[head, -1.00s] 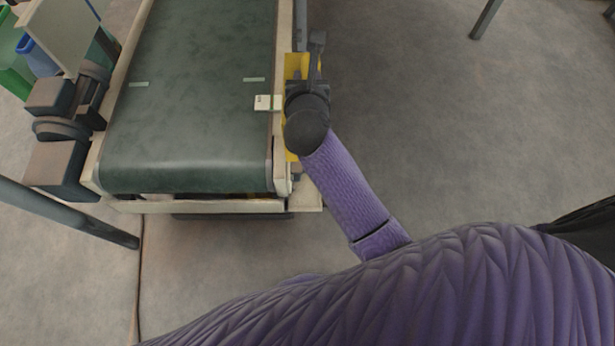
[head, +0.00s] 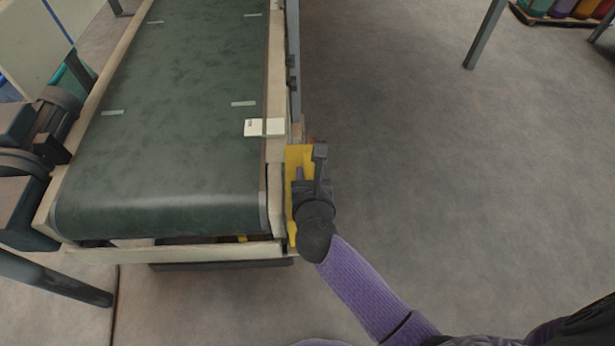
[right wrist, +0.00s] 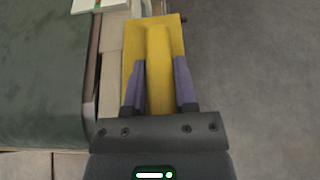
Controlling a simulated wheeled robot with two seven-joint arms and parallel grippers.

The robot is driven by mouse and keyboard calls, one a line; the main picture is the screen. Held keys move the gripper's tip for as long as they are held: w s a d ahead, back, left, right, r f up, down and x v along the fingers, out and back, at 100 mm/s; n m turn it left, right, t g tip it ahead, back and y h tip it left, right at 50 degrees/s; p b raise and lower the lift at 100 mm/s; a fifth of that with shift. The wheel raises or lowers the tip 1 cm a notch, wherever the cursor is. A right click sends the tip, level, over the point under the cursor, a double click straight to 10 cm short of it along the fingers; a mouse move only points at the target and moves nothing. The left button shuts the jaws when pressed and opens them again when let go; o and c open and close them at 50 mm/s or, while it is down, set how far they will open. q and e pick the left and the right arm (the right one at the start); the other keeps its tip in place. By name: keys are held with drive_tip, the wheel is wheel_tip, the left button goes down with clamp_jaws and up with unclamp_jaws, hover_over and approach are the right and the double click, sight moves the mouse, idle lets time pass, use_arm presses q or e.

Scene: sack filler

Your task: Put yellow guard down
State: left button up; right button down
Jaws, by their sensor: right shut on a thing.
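The yellow guard (head: 292,205) is at the right side of the green conveyor's near end in the head view. It lies along the conveyor's cream side frame; I cannot tell whether it touches the frame. My right gripper (head: 314,178) is over it. In the right wrist view the guard (right wrist: 135,50) is a yellow plate with a raised ridge, and the fingers of my right gripper (right wrist: 160,85) are shut on that ridge from both sides. My left gripper is not in view.
The conveyor (head: 170,150) fills the left of the head view. A small white box (head: 256,127) sits on its right edge. Dark motor parts (head: 30,160) stand on its left. Open grey floor (head: 430,160) lies to the right, with a metal leg (head: 484,35) at the back.

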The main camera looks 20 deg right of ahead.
drive_tip(key=shift+r, duration=0.15)
drive_tip(key=shift+f, duration=0.2)
drive_tip(key=shift+c, duration=2.4)
unclamp_jaws()
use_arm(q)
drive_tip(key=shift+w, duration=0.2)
use_arm(e)
drive_tip(key=shift+o, duration=0.4)
drive_tip(key=shift+r, duration=0.2)
use_arm(q)
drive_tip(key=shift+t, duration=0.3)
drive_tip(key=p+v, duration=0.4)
drive_tip(key=p, duration=0.1)
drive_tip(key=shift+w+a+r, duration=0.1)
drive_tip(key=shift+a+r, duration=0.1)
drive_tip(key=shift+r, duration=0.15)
use_arm(e)
drive_tip(key=v, duration=1.2)
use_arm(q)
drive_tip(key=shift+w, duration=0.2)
use_arm(e)
drive_tip(key=shift+a, duration=0.1)
